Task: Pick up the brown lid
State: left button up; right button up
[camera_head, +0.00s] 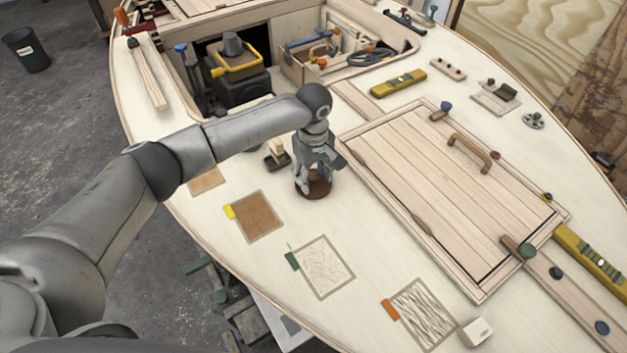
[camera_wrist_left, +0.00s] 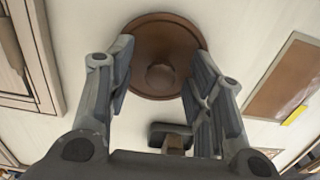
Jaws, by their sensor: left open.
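The brown lid (camera_head: 318,188) is round and lies flat on the pale plywood deck, left of the hatch. In the head view my left gripper (camera_head: 312,180) points down over it and hides much of it. In the left wrist view the lid (camera_wrist_left: 160,42) shows its round knob in the middle. The fingers of my left gripper (camera_wrist_left: 160,85) are open, one on each side of the knob, with a gap between them. I cannot tell how high the fingertips are above the lid. My right gripper is not in view.
A small dark block with a pale handle (camera_head: 277,151) stands just left of the gripper. The framed hatch (camera_head: 450,190) lies close on the right. Sample patches, including a brown one (camera_head: 257,216), lie towards the front. Bare deck surrounds the lid's near side.

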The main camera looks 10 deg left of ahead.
pick_arm(q)
jog(key=c, duration=0.8)
jog(key=shift+r, duration=0.15)
